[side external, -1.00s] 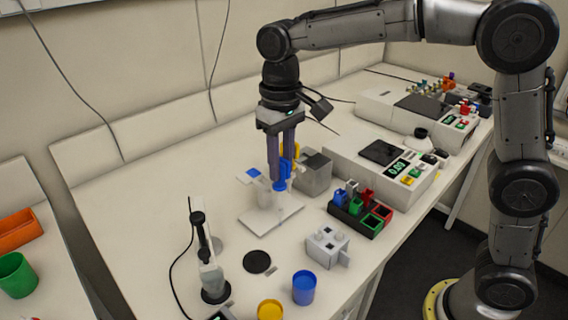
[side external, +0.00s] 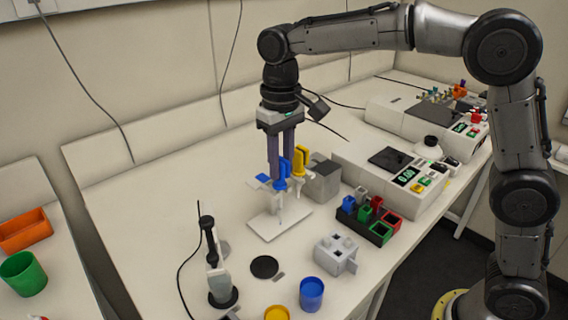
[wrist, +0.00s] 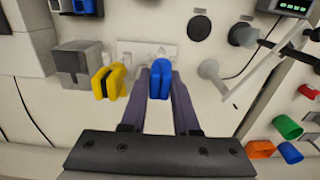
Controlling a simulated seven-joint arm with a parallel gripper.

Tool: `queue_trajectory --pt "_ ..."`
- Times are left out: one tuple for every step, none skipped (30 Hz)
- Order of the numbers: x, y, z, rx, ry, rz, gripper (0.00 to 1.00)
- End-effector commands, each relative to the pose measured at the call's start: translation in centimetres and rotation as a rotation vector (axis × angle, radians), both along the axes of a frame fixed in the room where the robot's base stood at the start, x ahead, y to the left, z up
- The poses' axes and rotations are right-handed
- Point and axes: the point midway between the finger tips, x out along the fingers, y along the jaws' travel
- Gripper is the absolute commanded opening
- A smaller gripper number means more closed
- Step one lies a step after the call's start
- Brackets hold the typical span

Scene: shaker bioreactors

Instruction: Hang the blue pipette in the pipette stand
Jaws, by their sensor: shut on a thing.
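The blue pipette (side external: 282,172) is upright between the fingers of my gripper (side external: 281,162), which is shut on it. Its pale lower part points down over the white base (side external: 272,226) of the pipette stand. In the wrist view the blue pipette (wrist: 160,82) shows between my two dark fingers (wrist: 160,70). A yellow pipette (side external: 300,160) is upright close to its right; in the wrist view it (wrist: 108,82) is just left of my fingers. The stand's upper part is pale and largely hidden, so I cannot tell whether the blue pipette touches its holder.
A grey block (side external: 322,182) stands close to the right of the pipettes. A rack of coloured pieces (side external: 366,226), a white block (side external: 335,256) and a blue cup (side external: 311,294) stand nearer the front. The table left of the stand is largely clear.

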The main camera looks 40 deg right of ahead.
Motion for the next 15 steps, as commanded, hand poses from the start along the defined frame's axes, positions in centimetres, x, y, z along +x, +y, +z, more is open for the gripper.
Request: queue_trajectory --pt "0.2 0.0 0.0 0.000 -0.001 0.000 0.00" --pt "0.3 0.0 0.0 0.000 -0.001 0.000 0.00" --pt "0.4 0.0 0.0 0.000 -0.001 0.000 0.00" --pt "0.5 0.0 0.0 0.000 -0.001 0.000 0.00" --pt "0.5 0.0 0.0 0.000 -0.001 0.000 0.00" --pt "0.6 0.0 0.0 0.000 -0.001 0.000 0.00" --pt "0.7 0.0 0.0 0.000 -0.001 0.000 0.00" --pt "0.8 0.0 0.0 0.000 -0.001 0.000 0.00" --pt "0.9 0.0 0.0 0.000 -0.001 0.000 0.00" --pt "1.0 0.0 0.0 0.000 -0.001 0.000 0.00" --pt "1.1 0.0 0.0 0.000 -0.001 0.000 0.00" --pt "1.2 0.0 0.0 0.000 -0.001 0.000 0.00" --pt "1.2 0.0 0.0 0.000 -0.001 0.000 0.00" --pt "1.3 0.0 0.0 0.000 -0.001 0.000 0.00" --pt "1.4 0.0 0.0 0.000 -0.001 0.000 0.00"
